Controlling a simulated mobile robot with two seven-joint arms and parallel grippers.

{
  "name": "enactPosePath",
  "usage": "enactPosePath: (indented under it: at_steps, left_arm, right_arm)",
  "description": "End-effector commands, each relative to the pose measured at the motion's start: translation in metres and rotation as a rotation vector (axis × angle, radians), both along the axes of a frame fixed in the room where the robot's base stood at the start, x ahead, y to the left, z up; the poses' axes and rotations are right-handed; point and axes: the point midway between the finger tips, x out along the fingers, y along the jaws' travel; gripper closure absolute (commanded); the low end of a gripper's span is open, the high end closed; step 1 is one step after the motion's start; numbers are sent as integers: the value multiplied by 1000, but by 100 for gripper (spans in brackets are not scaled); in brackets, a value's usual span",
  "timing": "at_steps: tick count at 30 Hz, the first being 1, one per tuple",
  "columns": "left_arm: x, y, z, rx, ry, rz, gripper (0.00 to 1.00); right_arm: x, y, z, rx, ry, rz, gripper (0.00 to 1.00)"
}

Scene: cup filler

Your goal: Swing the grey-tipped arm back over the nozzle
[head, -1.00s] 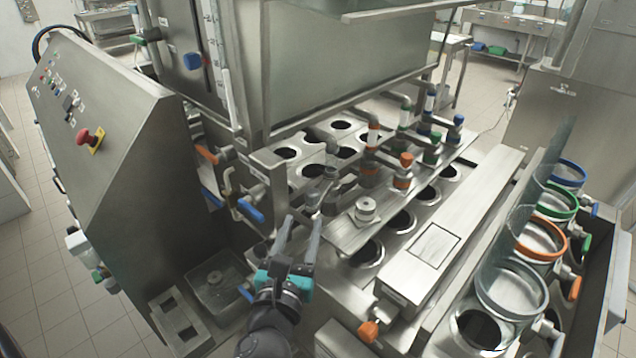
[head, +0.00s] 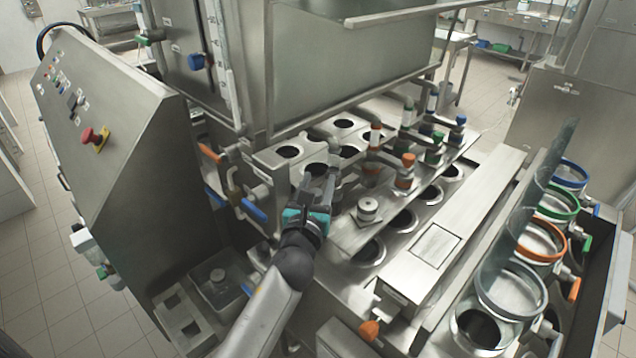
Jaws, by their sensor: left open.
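The grey-tipped arm (head: 333,153) is a short metal pipe piece in the middle of the head view, left of the orange-marked arm. My gripper hides its lower part. The grey nozzle (head: 367,209) is a round metal stub on the sloping plate, to the right of the arm, with nothing over it. My left gripper (head: 318,178) is open, its fingers pointing away from me at the grey-tipped arm. I cannot tell whether the fingers touch it or lie around it. My right gripper is not in view.
Orange (head: 405,170), green (head: 434,150) and blue (head: 458,132) nozzles stand in a row farther back. A blue-handled valve (head: 253,210) is close left of my gripper. Cup holes surround the plate. Glass cylinders with coloured rings (head: 540,240) stand at the right.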

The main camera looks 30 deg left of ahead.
Motion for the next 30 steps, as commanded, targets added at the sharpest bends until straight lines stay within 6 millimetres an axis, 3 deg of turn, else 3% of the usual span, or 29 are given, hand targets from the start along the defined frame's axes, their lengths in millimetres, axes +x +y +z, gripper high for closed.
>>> enactPosePath:
  at_steps: [8, 21, 30]
  left_arm:
    - [1, 0, 0, 0, -1, 0, 51]
    - [1, 0, 0, 0, 0, 0, 99]
    - [1, 0, 0, 0, 0, 0, 100]
  right_arm:
    - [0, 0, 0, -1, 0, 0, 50]
    - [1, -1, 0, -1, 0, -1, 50]
    - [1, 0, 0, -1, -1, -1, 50]
